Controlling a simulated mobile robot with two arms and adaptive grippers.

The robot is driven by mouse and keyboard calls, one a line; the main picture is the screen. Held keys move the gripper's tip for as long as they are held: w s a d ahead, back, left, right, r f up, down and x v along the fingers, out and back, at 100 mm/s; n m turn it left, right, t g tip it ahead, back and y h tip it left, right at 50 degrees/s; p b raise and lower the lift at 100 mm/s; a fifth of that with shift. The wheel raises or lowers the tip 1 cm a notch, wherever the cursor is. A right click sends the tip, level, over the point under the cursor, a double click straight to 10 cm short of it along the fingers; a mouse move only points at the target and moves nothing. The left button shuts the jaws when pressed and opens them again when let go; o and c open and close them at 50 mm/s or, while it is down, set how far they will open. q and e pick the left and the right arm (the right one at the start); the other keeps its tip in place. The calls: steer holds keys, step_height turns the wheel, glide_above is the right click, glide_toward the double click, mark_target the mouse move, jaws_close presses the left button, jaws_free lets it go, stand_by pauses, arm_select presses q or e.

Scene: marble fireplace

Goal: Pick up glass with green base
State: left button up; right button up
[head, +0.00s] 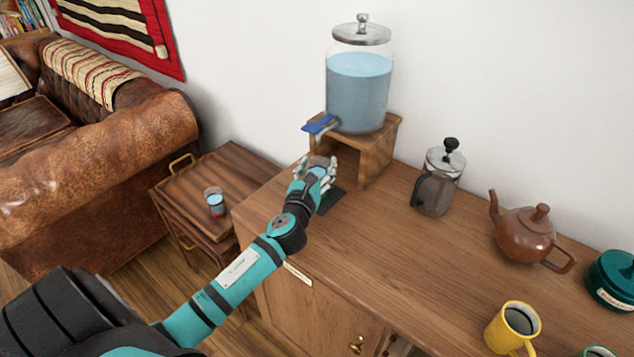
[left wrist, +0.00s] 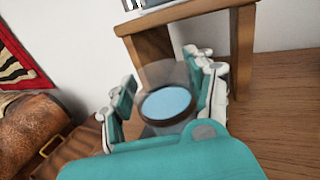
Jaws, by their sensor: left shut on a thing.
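My left gripper (head: 315,172) is shut on a clear glass in front of the wooden stand, below the dispenser's blue-handled tap. In the left wrist view my left gripper (left wrist: 165,88) has fingers on both sides of this glass (left wrist: 166,104), and light blue liquid shows inside it. The fingers and hand hide most of the glass, and the colour of its base cannot be told. A second glass with blue liquid (head: 214,202) stands on the low wooden side table (head: 232,165). My right gripper is not in view.
A glass water dispenser (head: 358,92) sits on a wooden stand (head: 378,150) on the cabinet top (head: 400,255). A French press (head: 438,180), brown teapot (head: 526,234), yellow mug (head: 512,328) and green pot (head: 612,278) stand to the right. A leather sofa (head: 100,180) is at left.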

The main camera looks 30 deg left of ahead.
arm_select(q)
jaws_close()
steer(key=shift+r, duration=0.1)
